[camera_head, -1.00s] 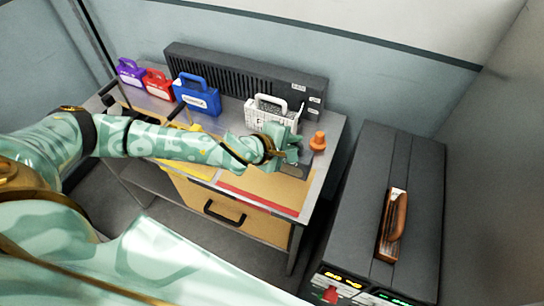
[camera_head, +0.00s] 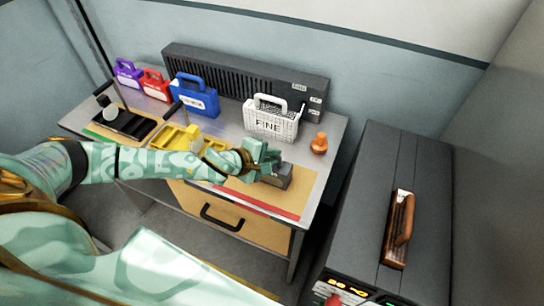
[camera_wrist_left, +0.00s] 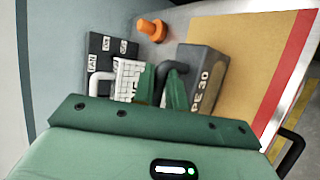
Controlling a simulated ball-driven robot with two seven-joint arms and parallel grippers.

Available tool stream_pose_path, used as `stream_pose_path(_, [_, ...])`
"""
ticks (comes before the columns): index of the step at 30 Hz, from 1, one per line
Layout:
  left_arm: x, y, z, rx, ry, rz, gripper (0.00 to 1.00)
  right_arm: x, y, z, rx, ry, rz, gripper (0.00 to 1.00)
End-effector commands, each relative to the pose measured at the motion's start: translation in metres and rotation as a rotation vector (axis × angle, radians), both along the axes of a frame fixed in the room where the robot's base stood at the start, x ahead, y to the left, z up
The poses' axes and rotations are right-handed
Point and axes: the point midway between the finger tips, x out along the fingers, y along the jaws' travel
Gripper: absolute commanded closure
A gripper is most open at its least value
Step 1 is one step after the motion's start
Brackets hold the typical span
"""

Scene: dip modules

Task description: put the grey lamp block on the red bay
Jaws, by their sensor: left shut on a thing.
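The grey lamp block (camera_head: 279,176), a dark grey case with pale lettering, is at the right part of the bench. My left gripper (camera_head: 262,160) is shut on its dark handle. In the left wrist view the block (camera_wrist_left: 207,72) hangs from the green fingers (camera_wrist_left: 160,88), its lettering partly hidden. The red bay is a tan panel (camera_head: 238,187) with a red strip along its front edge. The block is over or on this panel; I cannot tell whether it touches. My right gripper is out of view.
A white FINE case (camera_head: 270,124) and an orange knob-like piece (camera_head: 319,143) stand behind. Blue (camera_head: 195,98), red (camera_head: 156,86) and purple (camera_head: 128,74) cases line the back left. A yellow module (camera_head: 177,137) and a black module (camera_head: 124,122) sit left.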

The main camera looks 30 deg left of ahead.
Motion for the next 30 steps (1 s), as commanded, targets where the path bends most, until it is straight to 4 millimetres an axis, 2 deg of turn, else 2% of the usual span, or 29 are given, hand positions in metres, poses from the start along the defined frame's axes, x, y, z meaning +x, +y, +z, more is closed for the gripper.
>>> stream_pose_path(6, [0.001,0.0,0.0,-0.001,-0.002,0.0,1.0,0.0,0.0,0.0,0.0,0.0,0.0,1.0])
stream_pose_path(7, [0.0,0.0,-0.001,0.0,0.0,0.0,0.83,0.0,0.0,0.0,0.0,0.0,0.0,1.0])
stream_pose_path(9, [0.0,0.0,-0.001,0.0,0.0,0.0,0.64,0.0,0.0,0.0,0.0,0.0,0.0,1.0])
stream_pose_path(20, [-0.003,0.001,0.004,0.001,0.0,-0.001,0.64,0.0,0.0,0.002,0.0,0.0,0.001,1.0])
stream_pose_path(23, [-0.014,0.007,0.012,0.003,-0.001,-0.001,0.64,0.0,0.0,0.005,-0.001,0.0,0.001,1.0])
stream_pose_path(30, [-0.06,0.026,0.041,0.003,0.0,-0.001,0.64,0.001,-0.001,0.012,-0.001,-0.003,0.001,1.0])
